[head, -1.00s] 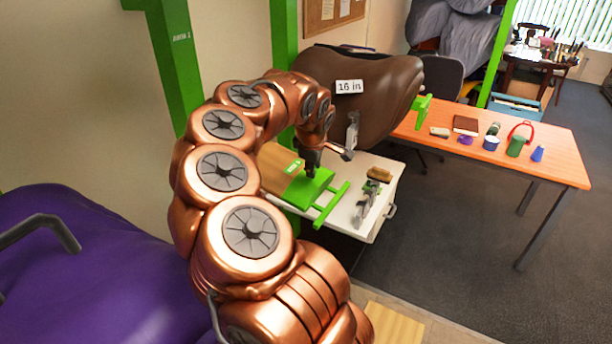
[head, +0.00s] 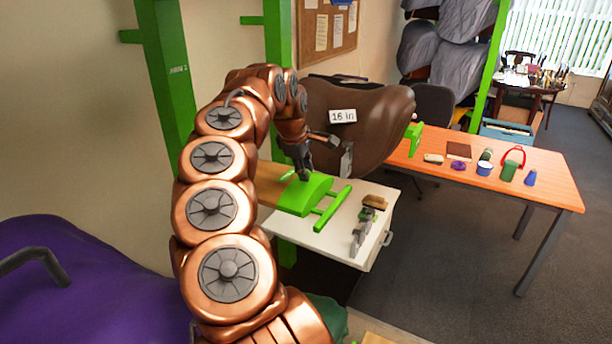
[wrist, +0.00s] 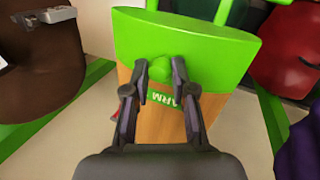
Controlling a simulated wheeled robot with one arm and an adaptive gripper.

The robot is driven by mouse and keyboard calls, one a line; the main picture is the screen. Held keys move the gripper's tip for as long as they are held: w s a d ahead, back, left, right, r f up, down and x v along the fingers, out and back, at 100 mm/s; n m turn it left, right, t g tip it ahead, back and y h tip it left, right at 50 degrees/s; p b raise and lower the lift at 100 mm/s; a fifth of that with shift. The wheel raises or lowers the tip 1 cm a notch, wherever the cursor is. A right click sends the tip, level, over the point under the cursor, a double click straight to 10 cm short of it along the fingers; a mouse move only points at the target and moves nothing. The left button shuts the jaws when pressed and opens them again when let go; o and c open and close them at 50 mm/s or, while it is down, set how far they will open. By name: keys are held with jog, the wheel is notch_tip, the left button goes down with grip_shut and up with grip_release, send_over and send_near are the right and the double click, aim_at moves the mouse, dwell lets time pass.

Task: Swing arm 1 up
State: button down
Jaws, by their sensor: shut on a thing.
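Arm 1 is a wooden board (head: 268,184) with a broad green end piece (head: 308,196), above the white cabinet top and beside the green post. In the wrist view the green end piece (wrist: 190,40) carries a small rounded green knob (wrist: 172,68), and the board bears a partly covered "ARM" label (wrist: 174,101). My gripper (head: 304,176) comes down on the end piece from above. In the wrist view its two fingers (wrist: 160,78) close around the knob, one on each side. The brown saddle (head: 360,125) tagged "16 in" sits just behind.
A white cabinet (head: 345,238) stands below, with a metal tool (head: 361,235) and a brush (head: 375,202) on it. A green bar (head: 333,208) lies beside the end piece. An orange table (head: 540,190) with small items stands right. A purple shape (head: 90,290) is front left.

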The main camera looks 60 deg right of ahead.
jog(key=shift+w+r, duration=0.15)
jog(key=shift+r, duration=0.25)
jog(key=c, duration=1)
grip_release()
jog(key=shift+o, duration=0.2)
jog(key=shift+r, duration=0.15)
jog(key=v, duration=1.1)
jog(key=shift+w+a+r, duration=0.15)
jog(key=shift+a+r, duration=0.05)
jog(key=shift+r, duration=0.15)
